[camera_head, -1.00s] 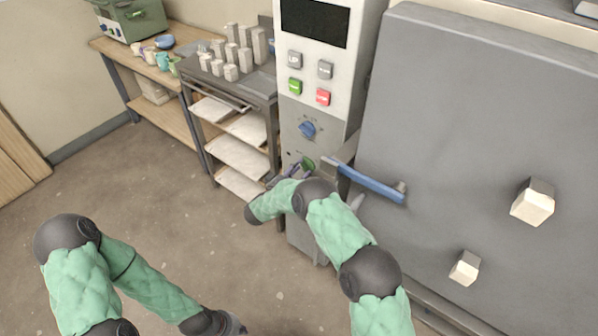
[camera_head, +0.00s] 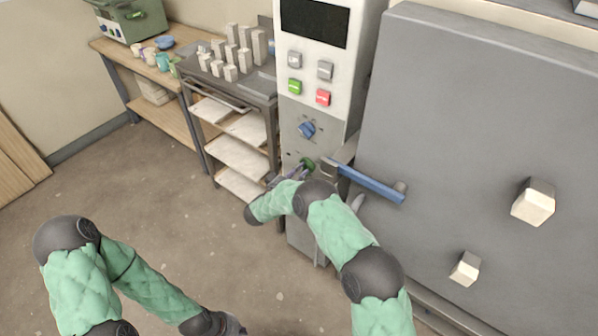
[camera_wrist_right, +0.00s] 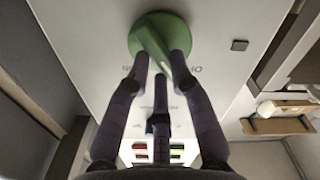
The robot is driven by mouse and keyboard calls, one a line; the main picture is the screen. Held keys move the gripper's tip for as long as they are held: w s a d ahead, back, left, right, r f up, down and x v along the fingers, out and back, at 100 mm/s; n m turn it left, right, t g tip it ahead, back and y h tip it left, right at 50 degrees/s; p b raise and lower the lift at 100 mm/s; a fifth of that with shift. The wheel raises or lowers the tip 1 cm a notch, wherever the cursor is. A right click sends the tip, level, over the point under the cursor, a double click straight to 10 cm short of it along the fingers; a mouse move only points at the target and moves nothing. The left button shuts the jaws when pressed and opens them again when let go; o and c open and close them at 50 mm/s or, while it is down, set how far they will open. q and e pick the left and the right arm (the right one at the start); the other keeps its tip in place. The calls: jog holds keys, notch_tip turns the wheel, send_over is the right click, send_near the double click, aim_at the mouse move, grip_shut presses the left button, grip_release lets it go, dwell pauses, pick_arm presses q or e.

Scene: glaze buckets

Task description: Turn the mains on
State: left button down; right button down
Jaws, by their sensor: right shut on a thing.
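The green mains knob (camera_head: 308,164) sits low on the front of the control cabinet, below a blue knob (camera_head: 306,130). In the right wrist view the round green knob (camera_wrist_right: 146,24) has a raised grip bar, and a purple finger lies on each side of that bar. My right gripper (camera_wrist_right: 164,62) is shut on this knob; it also shows small and partly hidden in the head view (camera_head: 293,173). Lettering beside the knob is partly covered by the fingers. My left gripper (camera_head: 234,326) is only partly in view at the bottom edge, away from the cabinet, and its fingers are hidden.
A grey kiln door (camera_head: 470,130) with a blue handle (camera_head: 370,184) stands close right of my right arm. A metal trolley (camera_head: 200,130) with pale shelves and several blocks stands left of the cabinet. A wooden bench (camera_head: 110,50) is further back. The floor at left is clear.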

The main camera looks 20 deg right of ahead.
jog(key=m, duration=0.4)
jog(key=shift+s+d+f+m+b, duration=0.1)
jog(key=shift+s+f+m+b, duration=0.1)
jog(key=shift+m+b, duration=0.15)
jog(key=m+b, duration=0.1)
jog(key=m, duration=0.2)
jog(key=shift+s+m, duration=0.1)
jog(key=shift+m, duration=0.15)
jog(key=m, duration=0.1)
jog(key=m+b, duration=0.1)
jog(key=m, duration=0.1)
jog(key=shift+d+f+m, duration=0.1)
jog(key=shift+f+m, duration=0.1)
jog(key=shift+m, duration=0.1)
jog(key=shift+s+f+m+b, duration=0.1)
jog(key=shift+m+b, duration=0.75)
jog(key=shift+m, duration=0.95)
jog(key=c, duration=1.1)
grip_release()
